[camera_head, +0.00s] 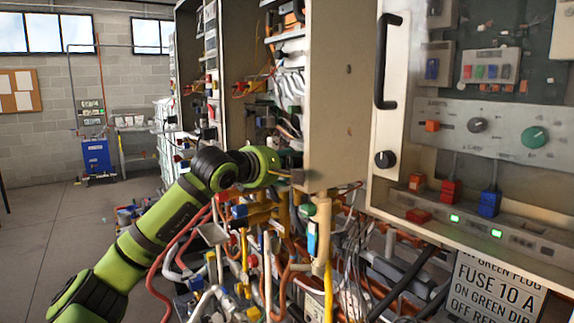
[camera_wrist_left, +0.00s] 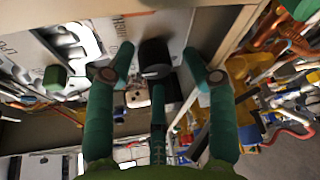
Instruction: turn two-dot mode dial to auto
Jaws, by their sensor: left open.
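A black dial (camera_wrist_left: 155,57) stands on a pale panel in the left wrist view. My left gripper (camera_wrist_left: 158,63) is open, and its green fingers lie on either side of the dial in the picture. I cannot tell whether they touch it. A green knob (camera_wrist_left: 55,78) sits further left on the same panel. No dots or auto mark are readable. In the head view my left gripper (camera_head: 291,177) is beside the beige cabinet's lower edge, and its fingertips are partly hidden. My right gripper is not in view.
A cabinet (camera_head: 390,130) at right carries a black handle (camera_head: 385,60), a black knob (camera_head: 385,159), a grey knob (camera_head: 477,125) and a green knob (camera_head: 535,137). Dense pipes and cables (camera_head: 270,240) crowd below my left gripper. Free floor (camera_head: 50,225) lies at left.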

